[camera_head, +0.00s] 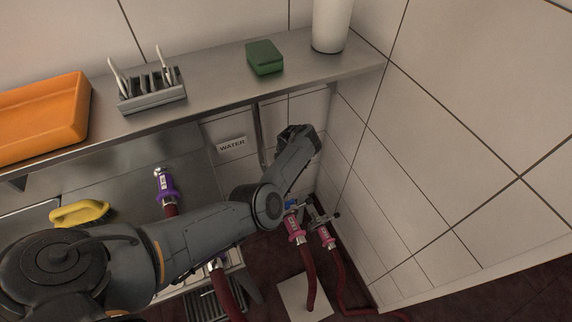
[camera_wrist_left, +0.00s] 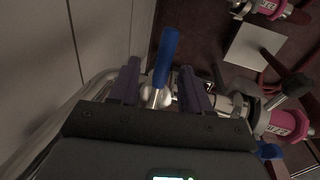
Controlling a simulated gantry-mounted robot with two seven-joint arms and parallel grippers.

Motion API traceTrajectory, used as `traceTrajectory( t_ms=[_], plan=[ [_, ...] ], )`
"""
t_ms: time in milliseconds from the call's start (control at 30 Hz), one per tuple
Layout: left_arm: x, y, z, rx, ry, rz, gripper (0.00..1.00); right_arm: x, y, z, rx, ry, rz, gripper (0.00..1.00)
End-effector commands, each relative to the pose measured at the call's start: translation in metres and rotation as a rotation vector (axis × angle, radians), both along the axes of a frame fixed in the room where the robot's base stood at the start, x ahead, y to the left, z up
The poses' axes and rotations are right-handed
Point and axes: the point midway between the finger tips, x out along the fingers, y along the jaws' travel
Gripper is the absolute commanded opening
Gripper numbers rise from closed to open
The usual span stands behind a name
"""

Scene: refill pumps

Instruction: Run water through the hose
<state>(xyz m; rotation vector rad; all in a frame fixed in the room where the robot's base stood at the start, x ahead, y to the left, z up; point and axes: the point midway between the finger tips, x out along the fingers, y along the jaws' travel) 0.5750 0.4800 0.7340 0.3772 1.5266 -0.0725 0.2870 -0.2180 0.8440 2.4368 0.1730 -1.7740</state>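In the left wrist view, my left gripper (camera_wrist_left: 160,88) is open. Its two dark fingers stand on either side of a blue valve lever (camera_wrist_left: 166,58) on a metal pipe, with gaps visible between lever and fingers. Pink hose couplings (camera_wrist_left: 278,122) sit to the right of it. A blue bit (camera_head: 291,203) shows beside the arm, above a pink coupling (camera_head: 294,229) with a red hose (camera_head: 309,280). A second pink coupling (camera_head: 326,238) is to its right. A purple-ended hose nozzle (camera_head: 165,186) points up at the left. My right gripper is not in view.
A metal shelf (camera_head: 215,75) carries an orange tray (camera_head: 42,115), a grey rack (camera_head: 152,92), a green sponge (camera_head: 264,58) and a white cylinder (camera_head: 331,25). A WATER label (camera_head: 232,145) is on the tiled wall. A yellow brush (camera_head: 79,212) lies left. A tiled wall closes the right side.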

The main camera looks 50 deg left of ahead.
Motion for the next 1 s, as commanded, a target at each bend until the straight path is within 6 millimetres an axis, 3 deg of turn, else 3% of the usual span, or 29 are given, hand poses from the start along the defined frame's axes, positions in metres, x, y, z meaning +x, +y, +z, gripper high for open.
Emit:
traceTrajectory(
  t_ms=[267,800,1000],
  plan=[
    [0.001,-0.001,0.007,0.0,-0.002,-0.001,0.48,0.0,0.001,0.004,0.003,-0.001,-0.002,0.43],
    [-0.004,-0.016,0.087,0.0,-0.002,0.001,0.48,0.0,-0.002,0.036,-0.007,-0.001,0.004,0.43],
    [-0.005,-0.02,0.103,0.001,-0.001,-0.001,0.48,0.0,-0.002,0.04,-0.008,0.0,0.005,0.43]
  ],
)
